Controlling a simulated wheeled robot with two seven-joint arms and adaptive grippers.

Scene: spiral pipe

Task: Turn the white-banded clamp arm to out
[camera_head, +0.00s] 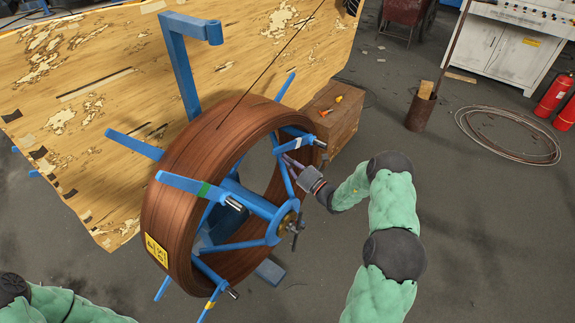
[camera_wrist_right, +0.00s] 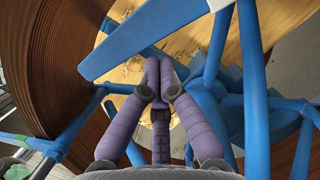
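The white-banded clamp arm (camera_head: 291,147) is a blue bar at the right side of the brown pipe coil (camera_head: 176,177), with a white band near its outer end. It lies across the coil's rim in the head view. My right gripper (camera_head: 288,159) is just below this arm, inside the coil's opening. In the right wrist view its purple fingers (camera_wrist_right: 158,75) come together at the tips, with nothing seen between them. My left gripper is outside the view.
A green-banded arm (camera_head: 185,185) and a yellow-banded arm (camera_head: 211,294) also cross the coil. The blue hub (camera_head: 252,204) and its spokes crowd the fingers. A wooden crate (camera_head: 336,113) stands behind. The floor at right is clear up to the cable coil (camera_head: 510,135).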

